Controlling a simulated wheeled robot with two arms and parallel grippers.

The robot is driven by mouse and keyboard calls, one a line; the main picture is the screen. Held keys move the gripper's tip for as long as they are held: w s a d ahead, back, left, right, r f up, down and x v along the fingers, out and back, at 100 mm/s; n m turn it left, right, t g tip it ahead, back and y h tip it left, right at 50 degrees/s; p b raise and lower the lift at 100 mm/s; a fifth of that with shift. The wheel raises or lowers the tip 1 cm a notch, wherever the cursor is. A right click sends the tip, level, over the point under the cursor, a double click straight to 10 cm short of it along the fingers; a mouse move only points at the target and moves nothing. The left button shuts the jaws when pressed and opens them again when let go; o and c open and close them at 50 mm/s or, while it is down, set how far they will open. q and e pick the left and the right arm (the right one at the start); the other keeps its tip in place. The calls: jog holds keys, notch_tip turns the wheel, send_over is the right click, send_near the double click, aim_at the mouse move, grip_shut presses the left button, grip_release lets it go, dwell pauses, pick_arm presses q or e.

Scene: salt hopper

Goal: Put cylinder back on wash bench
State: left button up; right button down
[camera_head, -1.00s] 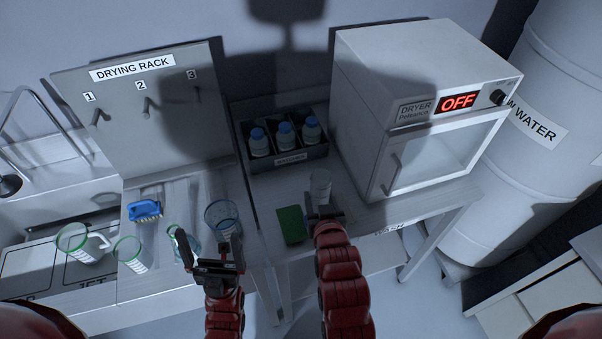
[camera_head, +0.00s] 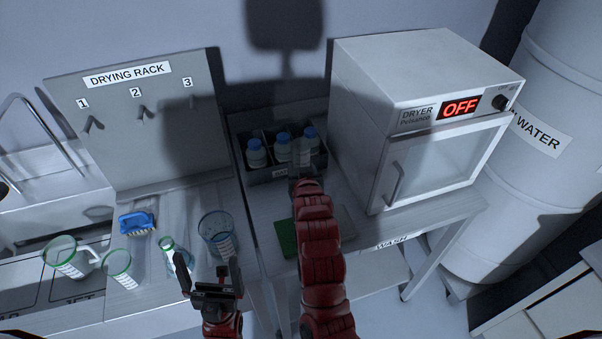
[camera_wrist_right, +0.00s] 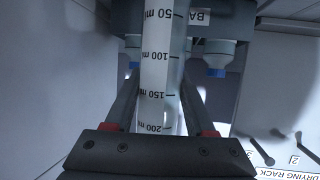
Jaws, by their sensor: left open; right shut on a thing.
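A clear graduated cylinder (camera_wrist_right: 157,80) with a white scale strip is between the fingers of my right gripper (camera_wrist_right: 163,108) in the right wrist view. My right gripper is shut on it. In the head view the cylinder (camera_head: 302,152) shows faintly in front of the bottle crate, and my right arm hides its lower part and the fingers. I cannot tell whether its base touches anything. The wash bench (camera_head: 263,208) lies under my right arm, its label at the front edge. My left gripper (camera_head: 209,276) is open and empty at the front of the left counter.
A crate (camera_head: 262,177) of blue-capped bottles stands behind the cylinder. The dryer (camera_head: 420,110), reading OFF, stands to the right. A green pad (camera_head: 286,238) lies beside my right arm. Several glass vessels and a blue brush (camera_head: 137,221) stand on the left counter below the drying rack (camera_head: 140,120).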

jog(key=shift+f+p, duration=0.45)
jog(key=shift+p, duration=0.1)
notch_tip(320, 180, down, 2)
jog(key=shift+f+p, duration=0.1)
jog(key=shift+p, duration=0.55)
jog(key=shift+f+b, duration=0.3)
jog(key=shift+f, duration=0.05)
jog(key=shift+c, duration=1.2)
grip_release()
